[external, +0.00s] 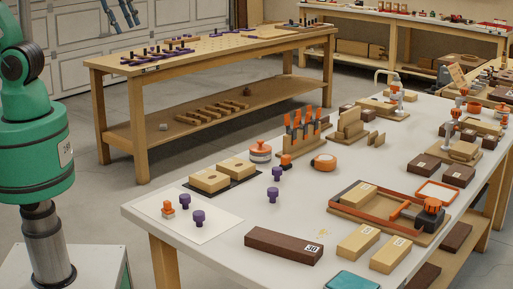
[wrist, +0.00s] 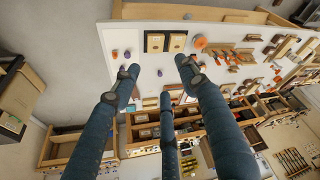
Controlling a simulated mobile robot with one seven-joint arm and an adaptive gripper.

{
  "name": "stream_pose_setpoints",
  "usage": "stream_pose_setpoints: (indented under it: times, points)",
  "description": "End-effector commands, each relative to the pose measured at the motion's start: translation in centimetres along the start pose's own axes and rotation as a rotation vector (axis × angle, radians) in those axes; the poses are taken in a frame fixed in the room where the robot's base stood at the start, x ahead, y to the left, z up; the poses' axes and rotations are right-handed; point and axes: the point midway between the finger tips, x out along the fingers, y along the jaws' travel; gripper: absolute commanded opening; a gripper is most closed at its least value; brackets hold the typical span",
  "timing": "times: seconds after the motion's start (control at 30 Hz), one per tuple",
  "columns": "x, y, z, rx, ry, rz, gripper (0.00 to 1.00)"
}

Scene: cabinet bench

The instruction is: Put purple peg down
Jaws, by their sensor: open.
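Several purple pegs stand on the white bench in the external view. One purple peg (external: 198,217) stands on a white sheet (external: 184,234) beside an orange peg (external: 168,209). Two more, a front purple peg (external: 273,193) and a back purple peg (external: 277,174), stand on the bare top right of the sheet. My gripper (external: 122,14) shows as blue-grey fingers at the top left, well above the bench. In the wrist view, my gripper (wrist: 160,80) has its fingers spread with no peg between them. A purple peg (wrist: 160,72) shows far below.
Wooden blocks (external: 210,180) lie on a black mat behind the sheet. An orange-lidded jar (external: 260,151), a dark block (external: 283,246) and a red-edged frame (external: 350,208) surround the pegs. Bare white top lies between the pegs and the dark block.

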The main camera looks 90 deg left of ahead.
Motion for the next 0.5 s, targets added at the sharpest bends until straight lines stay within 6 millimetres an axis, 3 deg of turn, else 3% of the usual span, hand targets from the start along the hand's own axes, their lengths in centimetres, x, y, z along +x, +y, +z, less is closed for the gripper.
stream_pose_setpoints:
  times: [0.2, 0.5]
  points:
    - [-3.8, -2.5, 4.1, 0.016, 0.070, -0.019, 0.43]
    - [-5.6, -3.8, 7.1, 0.032, 0.110, -0.036, 0.43]
